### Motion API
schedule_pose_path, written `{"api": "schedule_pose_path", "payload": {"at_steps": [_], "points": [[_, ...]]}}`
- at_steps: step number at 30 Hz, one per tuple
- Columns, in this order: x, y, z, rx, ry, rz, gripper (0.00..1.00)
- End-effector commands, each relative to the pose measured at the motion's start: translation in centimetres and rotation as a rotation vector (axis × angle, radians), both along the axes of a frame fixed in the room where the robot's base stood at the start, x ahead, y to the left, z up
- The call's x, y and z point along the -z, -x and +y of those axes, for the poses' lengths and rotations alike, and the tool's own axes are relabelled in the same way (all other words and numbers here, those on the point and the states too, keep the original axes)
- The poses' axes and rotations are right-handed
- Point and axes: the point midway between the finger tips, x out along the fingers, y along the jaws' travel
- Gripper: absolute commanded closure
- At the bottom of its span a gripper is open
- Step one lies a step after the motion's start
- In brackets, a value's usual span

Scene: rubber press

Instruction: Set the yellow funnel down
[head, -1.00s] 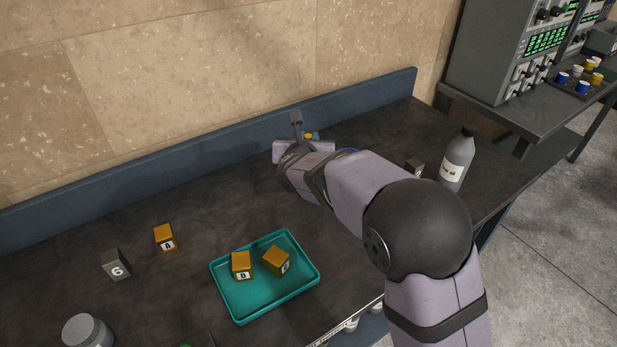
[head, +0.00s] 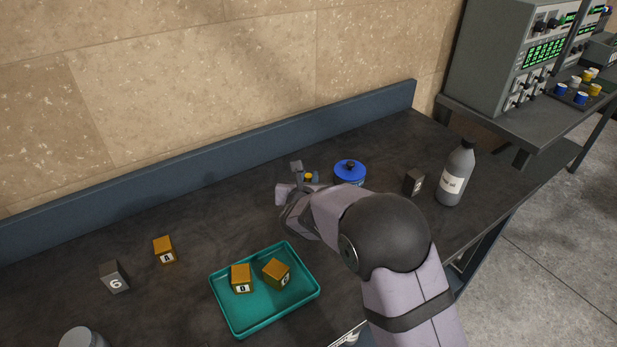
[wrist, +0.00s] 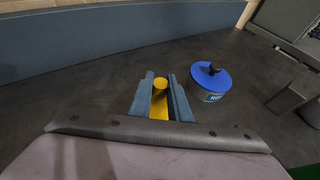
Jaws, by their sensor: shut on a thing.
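The yellow funnel (wrist: 160,87) is between the two fingers of my gripper (wrist: 160,95) in the wrist view. Its round yellow end shows at the fingertips, and more yellow shows between the fingers. In the head view only a small yellow bit of the funnel (head: 309,176) shows beside my gripper (head: 303,175); the rest is hidden by my arm. My gripper is shut on the funnel, over the dark bench behind the teal tray. I cannot tell whether the funnel touches the bench.
A pot with a blue lid (head: 349,172) stands just right of my gripper. A dark numbered block (head: 413,182) and a grey bottle (head: 456,175) are further right. The teal tray (head: 240,323) holds two orange blocks.

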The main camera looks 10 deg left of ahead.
Motion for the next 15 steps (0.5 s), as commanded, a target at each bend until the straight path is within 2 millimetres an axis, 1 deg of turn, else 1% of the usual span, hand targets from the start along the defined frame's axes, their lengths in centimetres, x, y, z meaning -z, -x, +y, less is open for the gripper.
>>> {"api": "schedule_pose_path", "payload": {"at_steps": [6,12,13,15], "points": [[-0.05,-0.02,0.00,0.000,-0.001,-0.001,1.00],[0.37,-0.02,0.01,0.000,0.000,-0.002,1.00],[0.27,-0.02,0.01,0.000,0.000,-0.001,0.79],[0.22,-0.01,0.01,0.000,0.000,-0.001,0.65]]}}
